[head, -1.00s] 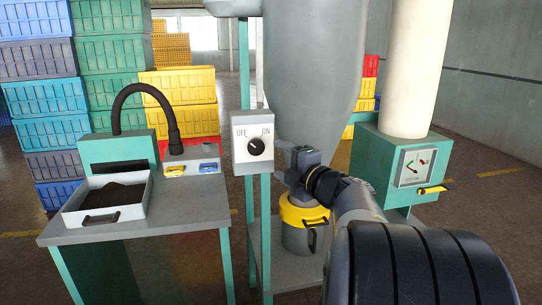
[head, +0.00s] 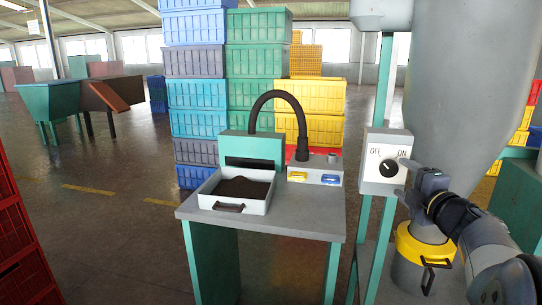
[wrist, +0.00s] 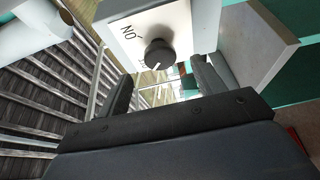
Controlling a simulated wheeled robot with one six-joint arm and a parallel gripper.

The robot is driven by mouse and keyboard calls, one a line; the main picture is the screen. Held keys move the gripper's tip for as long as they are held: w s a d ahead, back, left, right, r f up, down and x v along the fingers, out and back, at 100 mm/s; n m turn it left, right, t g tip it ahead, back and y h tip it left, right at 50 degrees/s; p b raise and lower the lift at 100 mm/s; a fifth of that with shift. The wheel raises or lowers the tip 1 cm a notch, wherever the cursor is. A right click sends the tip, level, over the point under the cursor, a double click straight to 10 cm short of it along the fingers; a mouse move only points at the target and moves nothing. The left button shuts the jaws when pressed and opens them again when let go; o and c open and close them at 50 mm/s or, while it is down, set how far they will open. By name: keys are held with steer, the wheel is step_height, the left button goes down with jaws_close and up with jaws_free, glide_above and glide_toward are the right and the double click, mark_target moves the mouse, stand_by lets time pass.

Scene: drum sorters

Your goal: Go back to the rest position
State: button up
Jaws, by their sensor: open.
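The switch box (head: 385,160) is a white box marked OFF and ON with a round black knob (head: 388,168) on its front. My gripper (head: 407,172) is just right of the box in the head view. In the wrist view my gripper (wrist: 160,88) has its fingers apart with nothing between them, and the knob lies beyond the fingertips. They look clear of the knob.
A grey table (head: 275,210) left of the box bears a white tray (head: 232,205) of dark material and a black hose (head: 290,105). A yellow-topped canister (head: 425,245) stands below my gripper. Stacked crates (head: 200,95) stand behind. Open floor (head: 110,215) lies left of the table.

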mark_target(392, 170)
steer(key=w, duration=0.4)
steer(key=shift+w+a, duration=0.25)
steer(key=shift+w, duration=0.15)
steer(key=shift+s, duration=0.15)
